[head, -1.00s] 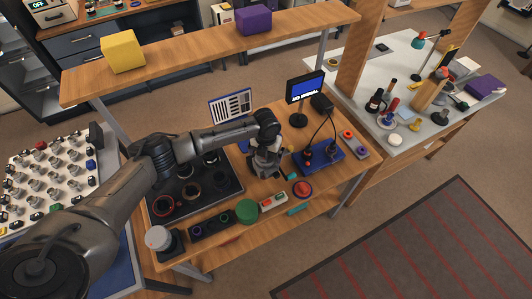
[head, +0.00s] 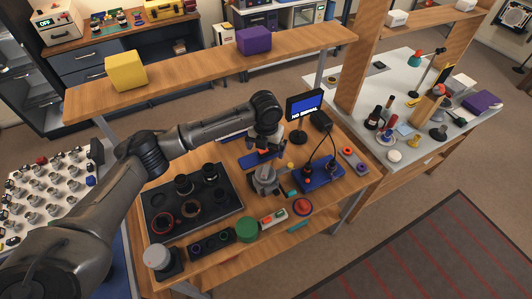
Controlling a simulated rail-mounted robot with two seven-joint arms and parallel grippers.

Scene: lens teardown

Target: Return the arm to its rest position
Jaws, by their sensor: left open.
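My left arm (head: 140,165) reaches in from the left over the workbench. My left gripper (head: 265,153) points down, open, and looks empty. It hangs above a grey metal fixture (head: 264,182) that stands on the wooden bench (head: 285,172), with a visible gap between them. The fingertips are small and partly dark against the background. My right gripper is not in view.
A black tray (head: 222,209) with several dark lens parts lies below the arm. A small monitor (head: 305,104) and a blue base with cables (head: 322,176) stand on the right. A shelf (head: 195,63) with a yellow box (head: 126,71) and a purple box (head: 254,40) runs behind.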

